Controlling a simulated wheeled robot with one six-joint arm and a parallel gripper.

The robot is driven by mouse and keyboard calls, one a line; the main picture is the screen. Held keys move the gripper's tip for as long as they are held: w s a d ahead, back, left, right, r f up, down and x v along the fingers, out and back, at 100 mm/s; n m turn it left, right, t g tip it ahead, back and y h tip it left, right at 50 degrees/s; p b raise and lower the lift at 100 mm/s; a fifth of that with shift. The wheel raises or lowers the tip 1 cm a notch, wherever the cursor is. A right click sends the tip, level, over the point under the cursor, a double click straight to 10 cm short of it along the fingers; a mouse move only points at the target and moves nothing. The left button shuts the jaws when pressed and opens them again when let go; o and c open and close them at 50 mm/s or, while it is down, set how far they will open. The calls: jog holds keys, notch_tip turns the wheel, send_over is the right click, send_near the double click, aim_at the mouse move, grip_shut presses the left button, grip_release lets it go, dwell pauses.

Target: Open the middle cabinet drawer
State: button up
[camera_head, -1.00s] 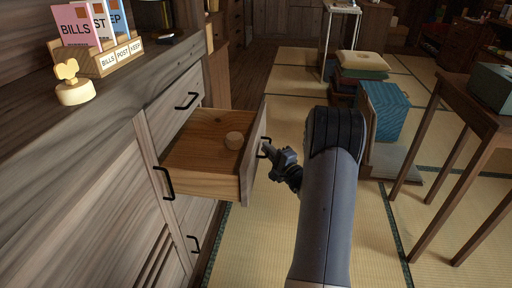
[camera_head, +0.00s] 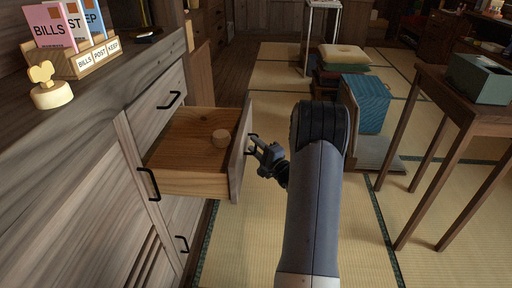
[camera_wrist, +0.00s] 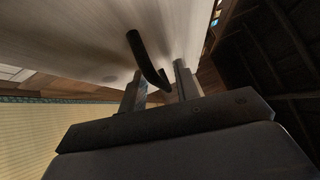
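The handle also shows in the wrist view (camera_wrist: 143,55), running down toward the gap between my fingers. My gripper (camera_head: 257,147) is at the handle; its two fingers look apart in the wrist view (camera_wrist: 160,88). Whether they touch the handle I cannot tell.
A closed drawer with a handle (camera_head: 169,100) is above, and another handle (camera_head: 182,243) is below. The cabinet top holds a letter sorter (camera_head: 95,57) and a wooden ornament (camera_head: 50,88). A table (camera_head: 470,100) stands right.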

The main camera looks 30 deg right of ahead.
jog(key=s+d+f+p, duration=0.1)
jog(key=s+p, duration=0.1)
jog(key=s, duration=0.8)
jog(key=shift+s+d+f+p, duration=0.2)
jog(key=shift+s+d+p, duration=0.05)
jog(key=shift+s+p, duration=0.05)
jog(key=shift+w+a+r+b, duration=0.3)
jog(key=shift+w+b, duration=0.15)
jog(key=shift+w, duration=1.35)
jog(key=shift+w+a+r+b, duration=0.2)
jog(key=shift+w+a+b, duration=0.2)
jog(key=shift+w, duration=1.45)
jog(key=shift+w+a+r+b, duration=0.25)
jog(key=shift+w+b, duration=0.25)
jog(key=shift+w, duration=1.3)
